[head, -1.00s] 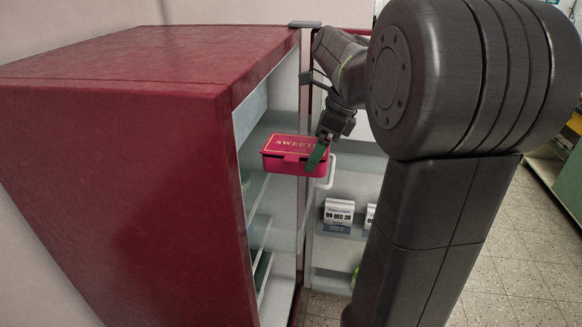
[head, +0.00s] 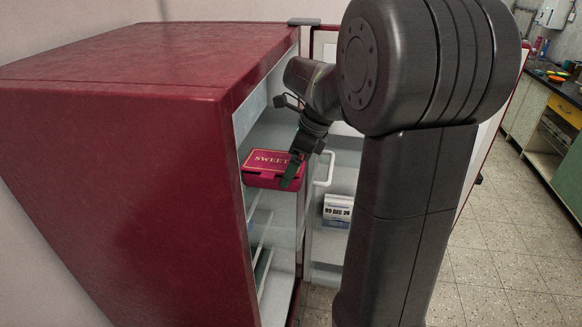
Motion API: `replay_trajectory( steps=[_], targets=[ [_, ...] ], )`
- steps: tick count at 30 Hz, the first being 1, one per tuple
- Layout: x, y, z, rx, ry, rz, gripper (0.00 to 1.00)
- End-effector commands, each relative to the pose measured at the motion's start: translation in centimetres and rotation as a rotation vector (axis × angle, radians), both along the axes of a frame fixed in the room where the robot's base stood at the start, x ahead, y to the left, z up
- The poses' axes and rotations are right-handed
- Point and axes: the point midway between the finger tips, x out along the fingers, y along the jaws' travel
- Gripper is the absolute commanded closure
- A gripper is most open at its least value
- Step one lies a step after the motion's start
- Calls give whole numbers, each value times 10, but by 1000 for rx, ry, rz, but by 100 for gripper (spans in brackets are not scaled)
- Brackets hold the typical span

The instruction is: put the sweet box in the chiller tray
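The sweet box (head: 268,172) is a pink-red lidded box with gold lettering on its lid. It is level in the opening of the red fridge (head: 150,130), at the height of the upper compartment. My gripper (head: 292,171) is shut on its right end, with a dark green finger over the near side. The far finger is hidden. A pale tray-like surface (head: 268,140) shows behind the box inside the fridge; I cannot tell whether it is the chiller tray. I cannot tell whether the box touches anything below.
The fridge door stands open on the right, with a white handle (head: 326,170) close to my gripper. A date block (head: 337,207) sits on a door shelf. Glass shelves (head: 260,228) lie below the box. A counter (head: 560,85) is far right.

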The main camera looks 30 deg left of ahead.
Motion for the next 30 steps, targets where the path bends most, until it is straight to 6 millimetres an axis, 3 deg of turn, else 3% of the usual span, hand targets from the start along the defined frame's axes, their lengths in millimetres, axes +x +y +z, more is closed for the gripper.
replay_trajectory(
  steps=[5, 14, 15, 16, 25, 30],
  targets=[
    [-2, 3, -13, -1, 0, 0, 43],
    [-1, 3, -16, 0, -1, 0, 43],
    [-1, 3, -17, 0, -1, 0, 4],
    [-1, 3, -17, 0, -1, 0, 0],
    [-1, 3, -12, 1, -2, 0, 0],
    [4, -5, 10, 3, -4, -1, 0]
  ],
)
